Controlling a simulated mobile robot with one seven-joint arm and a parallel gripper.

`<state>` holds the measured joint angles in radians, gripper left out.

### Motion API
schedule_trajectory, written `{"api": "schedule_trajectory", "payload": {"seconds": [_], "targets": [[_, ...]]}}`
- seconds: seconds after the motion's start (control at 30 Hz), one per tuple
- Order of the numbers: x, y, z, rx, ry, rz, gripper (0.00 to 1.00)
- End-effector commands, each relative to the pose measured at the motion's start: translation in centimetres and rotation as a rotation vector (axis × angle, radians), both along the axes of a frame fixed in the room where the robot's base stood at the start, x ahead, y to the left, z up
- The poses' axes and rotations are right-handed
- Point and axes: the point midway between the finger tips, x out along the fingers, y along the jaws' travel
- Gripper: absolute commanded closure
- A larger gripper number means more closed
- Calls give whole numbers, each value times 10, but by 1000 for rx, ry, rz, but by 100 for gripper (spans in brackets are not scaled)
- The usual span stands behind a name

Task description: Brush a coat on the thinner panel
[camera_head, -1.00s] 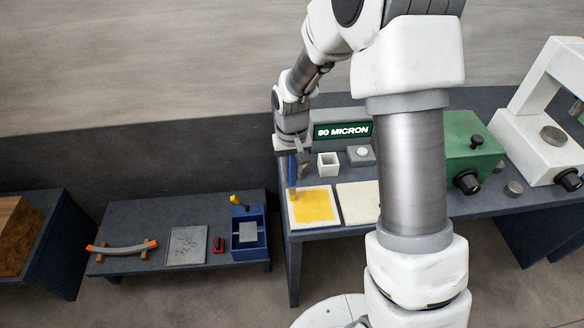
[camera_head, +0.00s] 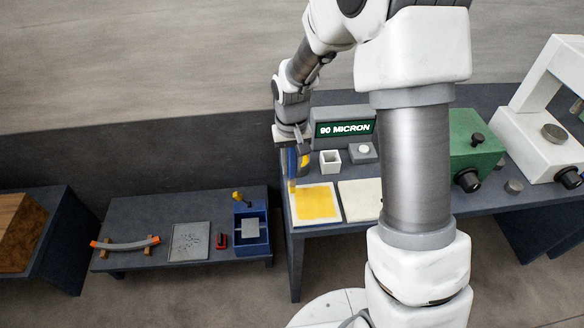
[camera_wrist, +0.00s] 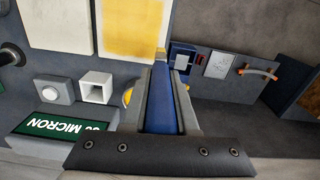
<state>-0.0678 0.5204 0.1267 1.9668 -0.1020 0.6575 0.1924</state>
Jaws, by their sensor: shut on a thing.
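My gripper (camera_head: 292,152) is shut on a blue-handled brush (camera_wrist: 160,105). The brush points down, and its pale yellowish tip (camera_wrist: 161,53) is over the upper left corner of a panel (camera_head: 316,217) in the head view. I cannot tell whether the tip touches it. This panel has a broad yellow coat inside a pale border; it also shows in the wrist view (camera_wrist: 103,30). A second, plain cream panel (camera_head: 362,199) lies just to its right, partly hidden by my arm. I cannot tell which panel is thinner.
Behind the panels stand a "90 MICRON" sign (camera_head: 343,129), a white open square cup (camera_head: 330,161) and a grey block with a white button (camera_head: 363,150). A yellow round thing (camera_wrist: 127,97) is beside my gripper. A green machine (camera_head: 473,140) is right; a low bench (camera_head: 140,215) is left.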

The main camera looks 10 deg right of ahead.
Motion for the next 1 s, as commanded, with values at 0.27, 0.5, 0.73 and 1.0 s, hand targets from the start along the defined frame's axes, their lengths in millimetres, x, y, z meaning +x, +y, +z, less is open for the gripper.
{"api": "schedule_trajectory", "payload": {"seconds": [0.27,0.5,0.73,1.0], "targets": [[2,-2,28,-1,3,-1,100],[3,-3,49,0,4,-2,100],[4,-3,59,0,4,-3,100],[4,-3,58,0,4,-2,100]]}}
